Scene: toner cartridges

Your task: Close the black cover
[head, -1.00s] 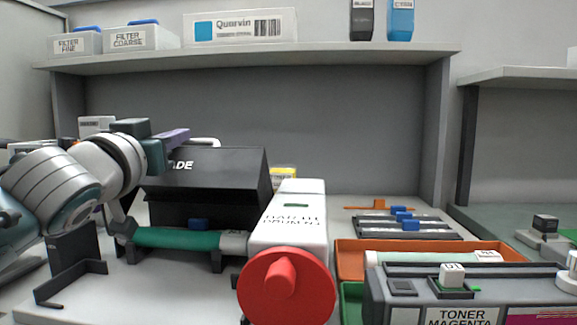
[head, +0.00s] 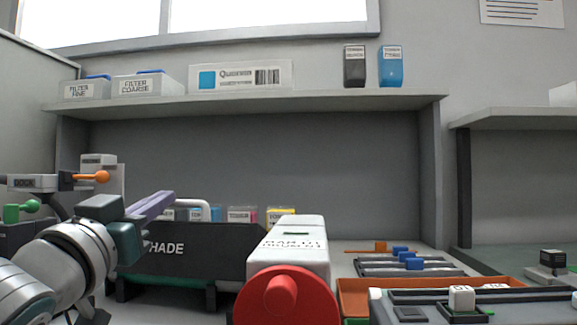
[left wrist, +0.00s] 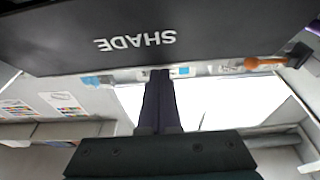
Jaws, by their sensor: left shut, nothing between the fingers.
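The black cover (head: 210,250), lettered SHADE, shows in the head view as a dark panel facing me, behind the white drum unit (head: 290,245). A strip of the green roller (head: 170,280) shows below it. My left gripper (head: 163,203), with purple fingers, is shut and empty at the cover's upper left edge. In the left wrist view the cover (left wrist: 220,30) fills the top upside down, and the shut fingertips (left wrist: 159,74) are at its edge. I cannot tell whether they touch it. My right gripper is not in view.
A red round knob (head: 285,297) stands in front of the drum unit. An orange tray (head: 355,298) and several blue-tabbed parts lie to the right. Several small labelled boxes stand behind the cover. A shelf (head: 250,102) with boxes and two bottles spans the back.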

